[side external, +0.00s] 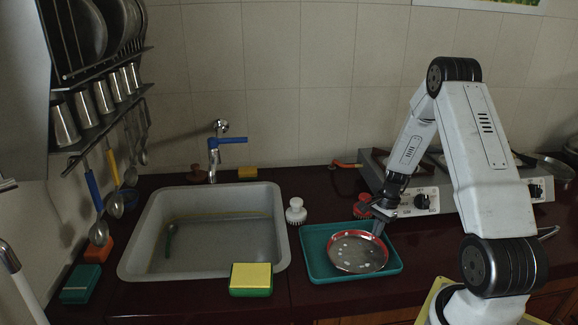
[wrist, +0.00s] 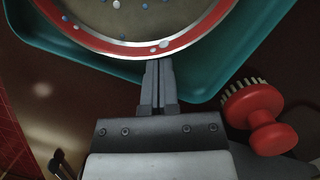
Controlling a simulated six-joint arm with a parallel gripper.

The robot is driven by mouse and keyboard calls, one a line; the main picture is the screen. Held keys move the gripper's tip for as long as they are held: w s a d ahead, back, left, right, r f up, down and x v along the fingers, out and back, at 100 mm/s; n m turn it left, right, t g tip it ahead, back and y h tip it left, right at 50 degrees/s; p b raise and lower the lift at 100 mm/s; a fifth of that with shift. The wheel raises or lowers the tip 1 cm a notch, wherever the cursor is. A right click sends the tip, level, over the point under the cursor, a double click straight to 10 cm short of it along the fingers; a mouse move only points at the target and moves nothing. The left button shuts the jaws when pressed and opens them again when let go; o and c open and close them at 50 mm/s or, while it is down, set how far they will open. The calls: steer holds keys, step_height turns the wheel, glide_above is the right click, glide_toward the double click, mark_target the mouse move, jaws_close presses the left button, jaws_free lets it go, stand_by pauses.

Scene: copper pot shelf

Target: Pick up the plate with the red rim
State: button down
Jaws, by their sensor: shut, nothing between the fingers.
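The plate with the red rim (side external: 358,252) lies in a teal tray (side external: 313,261) on the counter. Its centre is grey-brown with pale spots. In the wrist view the plate's red rim (wrist: 160,48) curves across the top, with blue and white dots on it. My gripper (side external: 379,228) is at the plate's far right edge. In the wrist view my gripper (wrist: 157,66) has its fingers together, with the tips right at the rim and nothing seen between them. I cannot tell whether the tips touch the rim.
A red-handled brush (wrist: 262,118) stands close to the right of my fingers. A white brush (side external: 296,211) stands between the sink (side external: 130,262) and the tray. A yellow-green sponge (side external: 251,279) is at the sink's front edge. The stove (side external: 420,190) is behind the tray.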

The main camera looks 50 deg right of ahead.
mark_target(368, 243)
steer(key=shift+w+a, duration=0.2)
steer(key=shift+a, duration=0.6)
steer(key=shift+w+a, duration=0.15)
steer(key=shift+a, duration=0.65)
steer(key=shift+r, duration=0.1)
steer(key=v, duration=1)
steer(key=c, duration=1.2)
jaws_free()
